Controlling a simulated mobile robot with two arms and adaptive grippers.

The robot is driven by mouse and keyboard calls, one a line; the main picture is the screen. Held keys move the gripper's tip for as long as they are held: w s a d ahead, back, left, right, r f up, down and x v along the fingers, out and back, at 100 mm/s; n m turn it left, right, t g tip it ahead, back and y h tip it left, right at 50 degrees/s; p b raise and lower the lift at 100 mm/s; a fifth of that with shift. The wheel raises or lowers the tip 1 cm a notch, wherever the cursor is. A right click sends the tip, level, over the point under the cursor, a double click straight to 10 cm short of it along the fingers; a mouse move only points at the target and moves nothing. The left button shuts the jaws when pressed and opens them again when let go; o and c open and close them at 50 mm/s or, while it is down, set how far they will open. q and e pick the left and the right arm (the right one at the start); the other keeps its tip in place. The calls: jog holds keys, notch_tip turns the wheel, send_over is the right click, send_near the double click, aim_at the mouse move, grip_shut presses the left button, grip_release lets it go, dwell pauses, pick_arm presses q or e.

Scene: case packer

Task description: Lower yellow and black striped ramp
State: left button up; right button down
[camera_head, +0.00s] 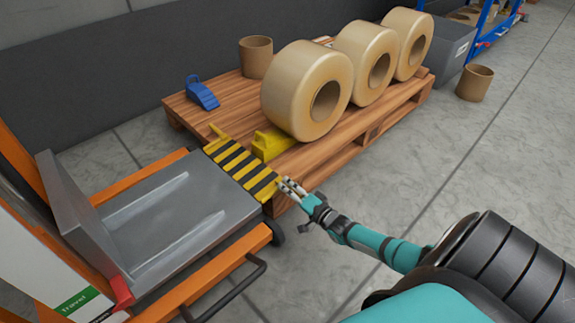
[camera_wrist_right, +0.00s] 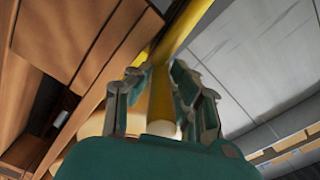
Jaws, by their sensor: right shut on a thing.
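The yellow and black striped ramp (camera_head: 240,168) lies between the grey platform of the orange lift cart and the edge of the wooden pallet in the head view. My right gripper (camera_head: 284,184) is at the ramp's near right corner. In the right wrist view its two fingers (camera_wrist_right: 159,88) are closed around a yellow bar (camera_wrist_right: 160,100), which looks like part of the ramp's edge. How flat the ramp rests on the pallet cannot be told exactly. My left gripper is not in view.
The wooden pallet (camera_head: 352,143) carries several large tape rolls (camera_head: 290,85), a yellow wedge (camera_head: 270,143), a blue tape dispenser (camera_head: 202,93) and a cardboard core (camera_head: 256,57). The orange lift cart (camera_head: 258,236) stands at the left.

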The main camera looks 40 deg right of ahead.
jog(key=shift+s+f, duration=0.1)
jog(key=shift+f, duration=0.15)
jog(key=c, duration=1.2)
grip_release()
jog(key=shift+a, duration=0.1)
jog(key=s+d, duration=0.1)
jog(key=s, duration=1.1)
